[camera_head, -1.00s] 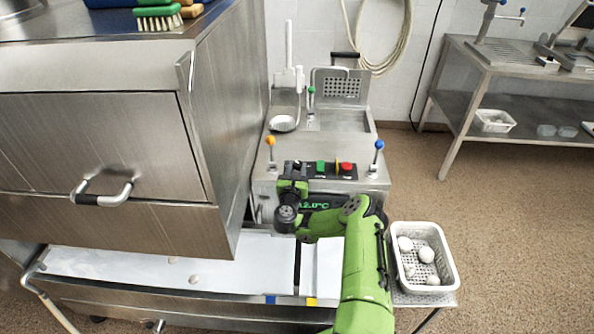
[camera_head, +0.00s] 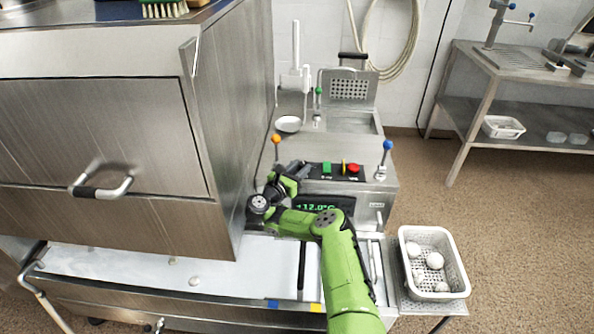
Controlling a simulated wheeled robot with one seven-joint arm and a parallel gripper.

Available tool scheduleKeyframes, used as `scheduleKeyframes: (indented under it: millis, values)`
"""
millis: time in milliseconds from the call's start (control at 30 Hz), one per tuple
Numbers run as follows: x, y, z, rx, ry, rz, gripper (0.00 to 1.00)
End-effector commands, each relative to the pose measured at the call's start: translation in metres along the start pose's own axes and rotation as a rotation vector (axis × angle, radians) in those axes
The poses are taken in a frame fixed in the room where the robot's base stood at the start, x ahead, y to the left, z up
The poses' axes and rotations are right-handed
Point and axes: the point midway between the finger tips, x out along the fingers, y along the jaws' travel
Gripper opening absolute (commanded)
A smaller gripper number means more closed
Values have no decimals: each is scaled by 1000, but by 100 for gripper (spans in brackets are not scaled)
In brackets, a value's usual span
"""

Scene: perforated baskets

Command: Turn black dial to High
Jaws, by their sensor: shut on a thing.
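The black control panel (camera_head: 338,172) is on the front of the steel unit, with a green button (camera_head: 326,168) and a red knob (camera_head: 353,168). My gripper (camera_head: 298,168) is at the left end of this panel, shut on the black dial. Below the panel, a green display (camera_head: 320,207) reads about 12.0°C.
A large steel machine (camera_head: 110,130) closes off the left. A white perforated basket (camera_head: 462,262) with several pale round items sits at right.

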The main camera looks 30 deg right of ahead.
Motion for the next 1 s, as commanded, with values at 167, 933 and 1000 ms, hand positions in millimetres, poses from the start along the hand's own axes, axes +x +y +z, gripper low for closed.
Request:
scheduleKeyframes:
  millis: [167, 933, 1000]
  values:
    - [4, -2, 4, 2, -6, -6, 5]
    - [1, -3, 61, 5, -6, -1, 61]
    - [1, -4, 77, 5, -6, -2, 61]
